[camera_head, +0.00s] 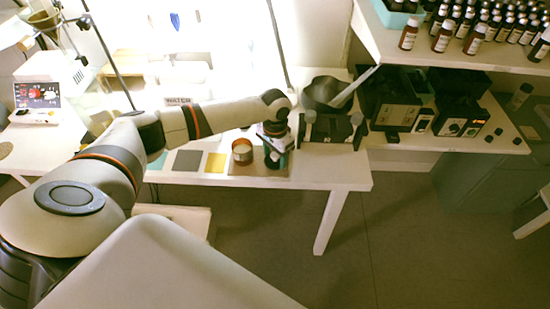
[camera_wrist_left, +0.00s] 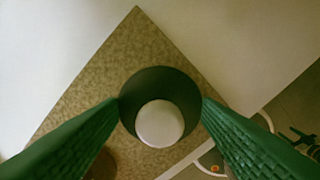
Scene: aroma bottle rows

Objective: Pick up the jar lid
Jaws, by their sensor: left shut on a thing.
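My left gripper (camera_head: 275,146) reaches down over the front edge of the white table. In the left wrist view its two green fingers (camera_wrist_left: 160,112) press on opposite sides of a dark round piece, the jar lid (camera_wrist_left: 138,88), with a pale disc in its middle. In the head view a dark green form (camera_head: 272,161) shows below the fingers, partly covered by the gripper. An amber open jar (camera_head: 242,153) with a pale inside stands just left of it. I cannot tell whether the lid is clear of the surface. My right gripper is not in view.
A brown speckled board (camera_wrist_left: 130,50) lies beneath. Grey (camera_head: 187,162) and yellow (camera_head: 215,163) squares lie left of the amber jar. A dark device with a bowl (camera_head: 325,92) stands close on the right. Several brown bottles (camera_head: 443,37) stand on the shelf at upper right.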

